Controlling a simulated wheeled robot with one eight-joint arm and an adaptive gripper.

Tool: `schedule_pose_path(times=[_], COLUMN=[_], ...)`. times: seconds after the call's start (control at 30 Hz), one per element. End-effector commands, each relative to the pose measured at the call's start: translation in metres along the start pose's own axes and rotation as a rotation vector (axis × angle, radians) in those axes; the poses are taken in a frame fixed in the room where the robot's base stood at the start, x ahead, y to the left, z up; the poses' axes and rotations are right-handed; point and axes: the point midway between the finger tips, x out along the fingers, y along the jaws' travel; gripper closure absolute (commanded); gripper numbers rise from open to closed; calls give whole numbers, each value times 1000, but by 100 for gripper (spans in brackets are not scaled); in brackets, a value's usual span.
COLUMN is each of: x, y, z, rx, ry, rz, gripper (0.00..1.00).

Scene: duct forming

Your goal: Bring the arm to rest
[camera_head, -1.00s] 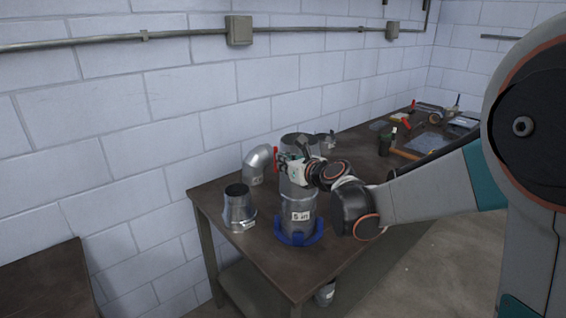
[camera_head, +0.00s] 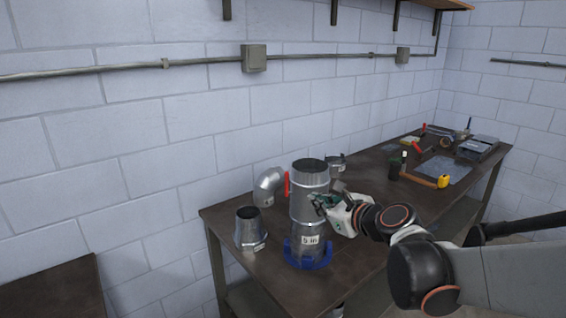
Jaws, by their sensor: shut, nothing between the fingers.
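My gripper (camera_head: 318,203) is at the right side of the tall metal duct (camera_head: 310,193) on the workbench, its fingers shut and empty. In this view the fingertips overlap the duct's right edge; I cannot tell whether they touch it. My arm reaches in from the right. The duct stands upright in a blue ring base (camera_head: 308,256) and carries a "5 in" label. A red handle (camera_head: 286,184) shows at the duct's upper left.
A metal elbow (camera_head: 268,186) and a short reducer (camera_head: 249,228) stand left of the duct on the dark workbench (camera_head: 365,183). A shelf (camera_head: 345,8) hangs above.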

Motion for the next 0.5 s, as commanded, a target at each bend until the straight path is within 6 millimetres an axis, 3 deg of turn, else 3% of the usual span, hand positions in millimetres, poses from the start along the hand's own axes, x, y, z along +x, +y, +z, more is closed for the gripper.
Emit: schedule_pose_path(times=[0.27, 0.5], x=[-67, -133], y=[50, 79], z=[-26, -68], rx=[-832, -1546], ry=[178, 297], rz=[150, 381], gripper=[100, 100])
